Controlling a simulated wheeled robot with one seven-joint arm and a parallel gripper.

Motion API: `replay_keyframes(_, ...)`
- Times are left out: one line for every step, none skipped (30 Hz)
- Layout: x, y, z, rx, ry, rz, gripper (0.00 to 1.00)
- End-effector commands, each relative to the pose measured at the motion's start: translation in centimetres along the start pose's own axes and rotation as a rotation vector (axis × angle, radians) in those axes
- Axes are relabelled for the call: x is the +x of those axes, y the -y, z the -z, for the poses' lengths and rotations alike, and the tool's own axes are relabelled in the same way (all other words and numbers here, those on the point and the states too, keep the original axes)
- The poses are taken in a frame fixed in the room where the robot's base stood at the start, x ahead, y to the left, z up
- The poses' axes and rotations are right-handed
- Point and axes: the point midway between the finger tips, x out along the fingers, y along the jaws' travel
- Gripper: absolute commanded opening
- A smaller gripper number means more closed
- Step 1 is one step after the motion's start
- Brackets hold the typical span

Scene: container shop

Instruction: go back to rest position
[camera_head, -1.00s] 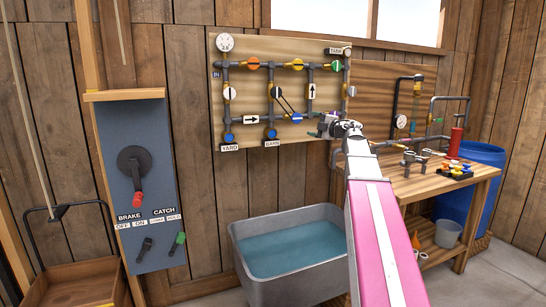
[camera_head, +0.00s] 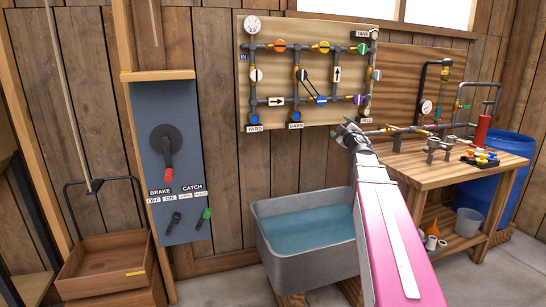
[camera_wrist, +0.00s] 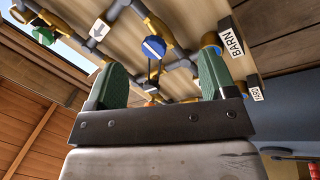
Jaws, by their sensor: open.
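My gripper (camera_head: 347,130) is at the end of my pink and white arm, in front of the lower right part of the pipe board (camera_head: 270,29). In the wrist view its two green fingers (camera_wrist: 158,88) stand wide apart with nothing between them. Behind and above them are pipes, a blue valve (camera_wrist: 153,47), a green valve (camera_wrist: 43,35) and the BARN label (camera_wrist: 234,41). The fingers look apart from the pipes, though the exact gap is hard to tell.
A metal water tub (camera_head: 322,269) stands below the board. A wooden workbench (camera_head: 437,175) with fittings is at right, a blue barrel (camera_head: 512,150) behind it. A grey brake panel (camera_head: 165,110) and a wooden crate (camera_head: 101,255) are at left.

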Motion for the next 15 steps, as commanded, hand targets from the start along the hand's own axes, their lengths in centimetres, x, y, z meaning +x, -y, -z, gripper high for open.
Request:
replay_keyframes(-1.0,1.7,-1.3,0.053,0.075,-0.019,0.78)
replay_keyframes(-1.5,2.6,-2.3,0.086,0.126,-0.032,0.78)
replay_keyframes(-2.3,3.9,-3.6,0.131,0.198,-0.046,0.78)
replay_keyframes(-3.0,5.0,-4.6,0.163,0.253,-0.053,0.78)
replay_keyframes(-3.7,6.1,-5.6,0.195,0.310,-0.057,0.78)
replay_keyframes(-4.7,7.7,-6.8,0.239,0.385,-0.058,0.78)
replay_keyframes(-5.6,9.0,-7.8,0.269,0.444,-0.055,0.78)
replay_keyframes(-6.5,10.3,-8.7,0.301,0.502,-0.051,0.78)
replay_keyframes(-7.9,12.1,-9.8,0.342,0.582,-0.039,0.78)
replay_keyframes(-8.9,13.6,-10.5,0.373,0.641,-0.027,0.78)
replay_keyframes(-10.1,15.1,-11.2,0.403,0.700,-0.013,0.78)
replay_keyframes(-11.6,17.0,-12.0,0.440,0.778,0.009,0.78)
replay_keyframes(-12.8,18.5,-12.5,0.466,0.835,0.028,0.78)
replay_keyframes(-14.1,19.9,-12.9,0.493,0.891,0.049,0.78)
replay_keyframes(-15.8,21.9,-13.4,0.525,0.965,0.082,0.78)
